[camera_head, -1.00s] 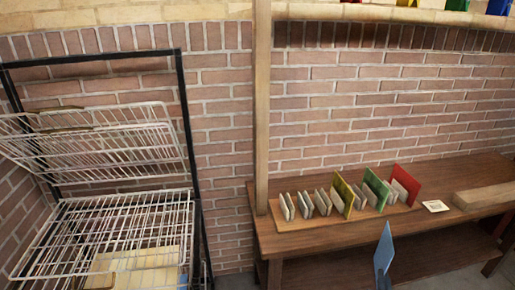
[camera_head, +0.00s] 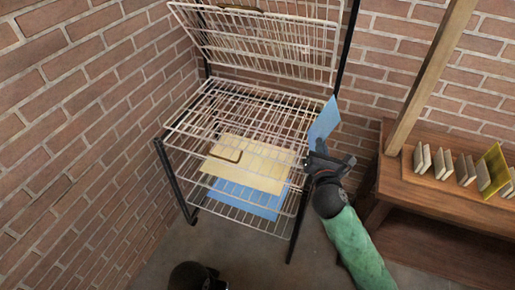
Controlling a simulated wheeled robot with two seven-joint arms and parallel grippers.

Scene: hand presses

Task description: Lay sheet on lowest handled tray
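A wire drying rack (camera_head: 255,100) fills the centre, with its top trays tilted up and lower trays lying flat. A brown handle (camera_head: 226,154) shows on a flat tray, over a cream sheet (camera_head: 250,163) inside the rack. A blue sheet lies on a lower tray (camera_head: 235,213), under the cream one. My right gripper (camera_head: 317,158) is at the rack's right front corner. It is shut on another blue sheet (camera_head: 325,122), held tilted upright beside the rack. Which tray is the lowest with a handle is hard to tell. My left gripper cannot be made out.
Brick walls stand left of and behind the rack. A wooden bench (camera_head: 430,185) with a post (camera_head: 432,78) and a row of upright cards (camera_head: 465,168) stands at the right. A dark part of my body shows at the bottom. Floor is clear before the rack.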

